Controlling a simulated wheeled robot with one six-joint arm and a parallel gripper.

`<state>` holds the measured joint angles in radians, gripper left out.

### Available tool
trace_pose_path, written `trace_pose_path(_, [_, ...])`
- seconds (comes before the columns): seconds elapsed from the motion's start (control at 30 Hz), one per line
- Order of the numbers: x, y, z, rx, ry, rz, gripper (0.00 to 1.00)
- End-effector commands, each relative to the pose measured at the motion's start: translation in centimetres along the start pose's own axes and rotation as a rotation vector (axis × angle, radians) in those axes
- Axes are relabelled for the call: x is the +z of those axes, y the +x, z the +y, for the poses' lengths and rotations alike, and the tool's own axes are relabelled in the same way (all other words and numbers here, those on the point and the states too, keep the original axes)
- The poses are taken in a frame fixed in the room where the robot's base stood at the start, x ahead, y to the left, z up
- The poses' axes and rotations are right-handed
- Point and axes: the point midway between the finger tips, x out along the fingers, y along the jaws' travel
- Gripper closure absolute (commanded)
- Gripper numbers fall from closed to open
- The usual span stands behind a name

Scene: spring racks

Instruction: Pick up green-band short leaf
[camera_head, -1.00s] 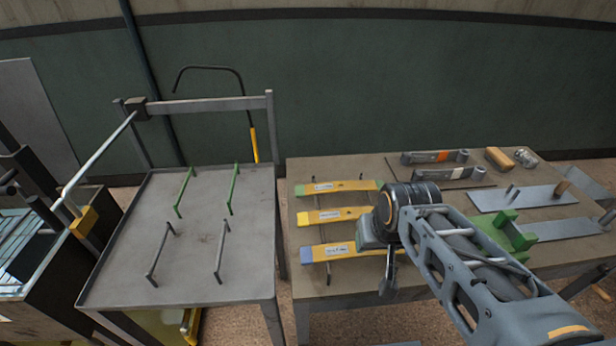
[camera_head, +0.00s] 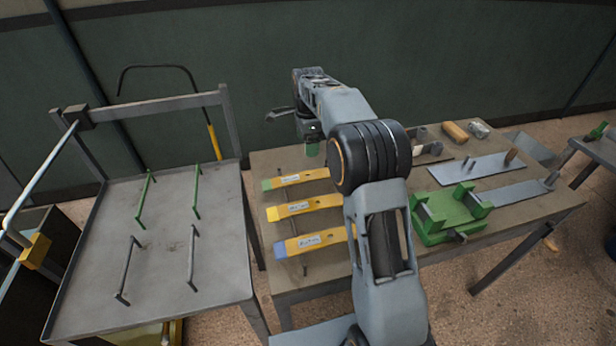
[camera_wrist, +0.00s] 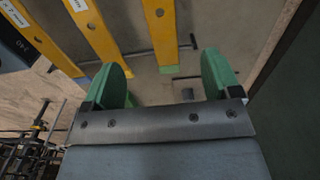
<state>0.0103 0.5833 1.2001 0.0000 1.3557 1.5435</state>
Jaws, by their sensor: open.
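The green-band short leaf (camera_head: 300,179) is a yellow strip with a pale label and a green end, farthest back of three on the table. In the wrist view the leaf (camera_wrist: 160,30) comes in from the top, and its green end shows between my fingers. My gripper (camera_head: 312,148) hangs above and just behind this leaf, apart from it as far as I can see. In the wrist view my gripper (camera_wrist: 163,76) is open, its two green fingers wide apart and empty. My arm hides the leaf's right end in the head view.
A yellow-band leaf (camera_head: 302,206) and a blue-band leaf (camera_head: 310,241) lie nearer on the table (camera_head: 283,283). A green fixture (camera_head: 448,215) and grey plates (camera_head: 470,171) are right. A tray stand (camera_head: 165,275) with green and grey posts stands left.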

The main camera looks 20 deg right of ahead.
Motion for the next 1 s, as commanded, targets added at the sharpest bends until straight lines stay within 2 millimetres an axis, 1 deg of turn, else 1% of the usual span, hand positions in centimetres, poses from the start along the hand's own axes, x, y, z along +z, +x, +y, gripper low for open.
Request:
trace_pose_path(0.1, [-0.1,2.2,-0.2,0.008,0.018,0.0,0.17])
trace_pose_path(0.3, [-0.1,5.6,-0.1,0.007,0.019,0.0,0.17])
trace_pose_path(0.4, [-0.1,6.9,-0.2,0.005,0.019,0.0,0.17])
trace_pose_path(0.5, [-0.1,7.7,-0.2,0.004,0.018,0.0,0.17])
trace_pose_path(0.67, [-0.1,8.4,-0.1,0.005,0.018,0.0,0.17])
trace_pose_path(0.73, [-0.1,9.0,-0.1,0.006,0.017,0.0,0.17])
trace_pose_path(1.0, [0.1,12.5,0.0,0.005,0.017,0.0,0.17])
